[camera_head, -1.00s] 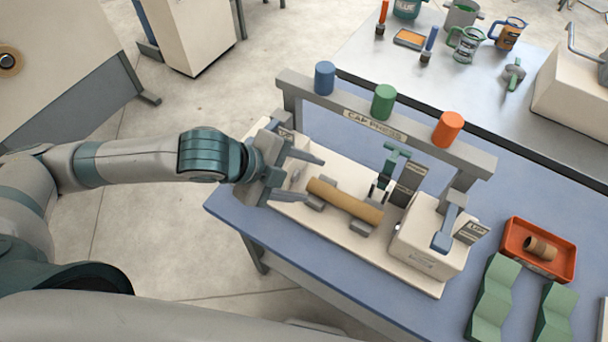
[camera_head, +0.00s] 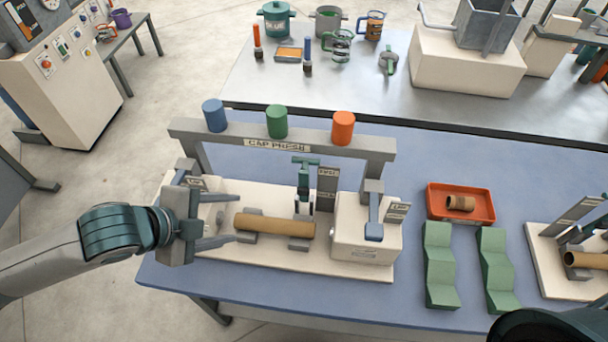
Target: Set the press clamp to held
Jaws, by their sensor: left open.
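The cap press has a cream base (camera_head: 300,262) on the blue table, under a grey beam labelled "CAP PRESS" (camera_head: 378,146). A brown tube (camera_head: 275,226) lies level across grey supports on the base. Behind the tube stands a green clamp with a T-shaped handle (camera_head: 304,178), upright, beside a dark label plate. A cream block at the right bears a grey-blue lever (camera_head: 374,215). My left gripper (camera_head: 236,218) is open at the press's left end, its two fingers pointing right, near the tube's left end. It hides part of the press's left end. My right gripper is not seen.
Blue (camera_head: 214,115), green (camera_head: 277,121) and orange (camera_head: 343,128) cylinders stand on the beam. Right of the press are an orange tray (camera_head: 461,217) with a short brown tube and green stepped blocks (camera_head: 440,265). Bare blue table lies behind the tray.

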